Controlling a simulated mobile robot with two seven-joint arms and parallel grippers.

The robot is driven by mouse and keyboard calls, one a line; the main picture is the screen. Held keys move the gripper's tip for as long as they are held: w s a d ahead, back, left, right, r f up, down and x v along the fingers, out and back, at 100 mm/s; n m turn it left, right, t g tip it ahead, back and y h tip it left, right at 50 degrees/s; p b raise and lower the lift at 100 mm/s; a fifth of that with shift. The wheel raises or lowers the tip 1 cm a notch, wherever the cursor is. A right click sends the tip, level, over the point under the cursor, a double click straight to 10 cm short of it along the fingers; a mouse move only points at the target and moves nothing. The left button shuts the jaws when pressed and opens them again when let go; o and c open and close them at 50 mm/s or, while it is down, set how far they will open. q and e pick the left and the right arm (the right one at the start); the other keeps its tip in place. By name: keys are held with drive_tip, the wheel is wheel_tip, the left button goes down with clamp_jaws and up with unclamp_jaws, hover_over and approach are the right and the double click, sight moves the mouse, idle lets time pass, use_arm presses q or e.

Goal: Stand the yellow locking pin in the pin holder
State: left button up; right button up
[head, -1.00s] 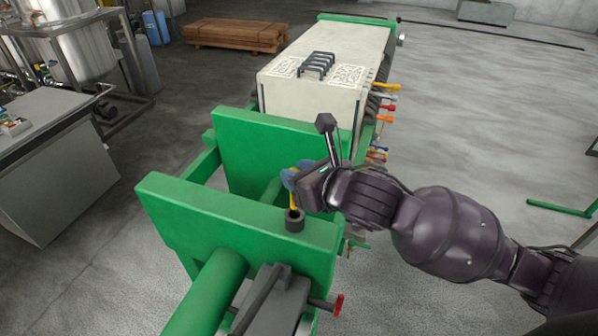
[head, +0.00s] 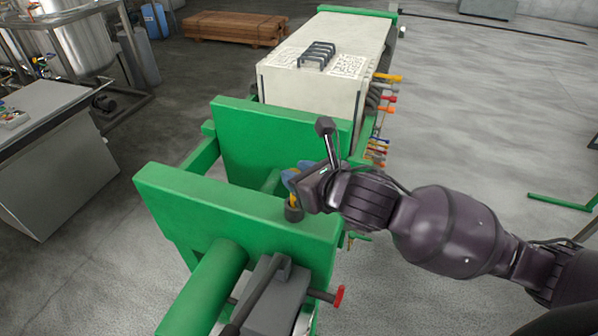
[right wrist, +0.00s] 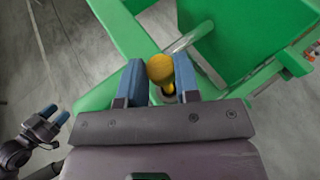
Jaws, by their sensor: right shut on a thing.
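The yellow locking pin (head: 294,199) is held upright by my right gripper (head: 292,180), right over the pin holder (head: 294,214). The holder is a short dark cylinder at the top edge of the near green plate. The pin's lower end meets the holder's mouth and seems to be inside it; how deep is hidden. In the right wrist view, the pin's round yellow head (right wrist: 160,68) sits between the blue fingers of the right gripper (right wrist: 159,80). My left gripper (right wrist: 54,115) shows in the right wrist view, its blue fingers apart, empty and away from the pin.
The near green plate (head: 220,208) and a second green plate (head: 270,133) stand close around the right gripper. A pale filter stack (head: 310,85) with coloured handles lies behind. A red-ended handle (head: 338,297) sticks out below. Open floor lies to the right.

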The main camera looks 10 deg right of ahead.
drive_tip(key=shift+f+b, duration=0.3)
drive_tip(key=shift+f, duration=0.4)
drive_tip(key=shift+f, duration=0.2)
drive_tip(key=o, duration=1)
drive_tip(key=p+v, duration=0.1)
drive_tip(key=v, duration=0.7)
drive_tip(key=shift+s+r, duration=0.2)
drive_tip(key=shift+s, duration=0.2)
